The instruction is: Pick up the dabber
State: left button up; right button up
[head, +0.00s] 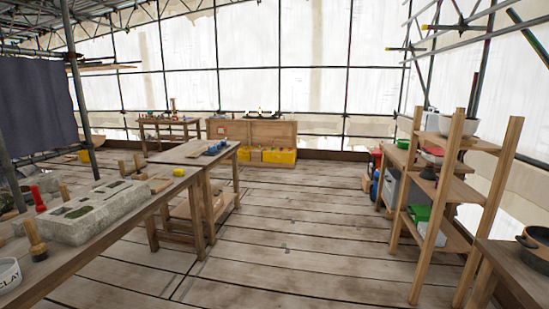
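No thing in the head view can be named the dabber for sure. An upright wooden-handled tool (35,240) with a wider dark foot stands on the left workbench (108,236), in front of a grey stone block (92,211); it may be the dabber. A small dark object (428,173) on the right shelf is too small to tell. Neither of my grippers is in view.
A white tub (9,275) lettered "CLAY" is cut off at the left edge. A wooden shelf rack (447,190) and a table with a dark pot (535,246) stand at right. The plank floor (290,235) between is clear.

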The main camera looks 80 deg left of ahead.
aim_at(136, 160)
jog(key=u, duration=3.85)
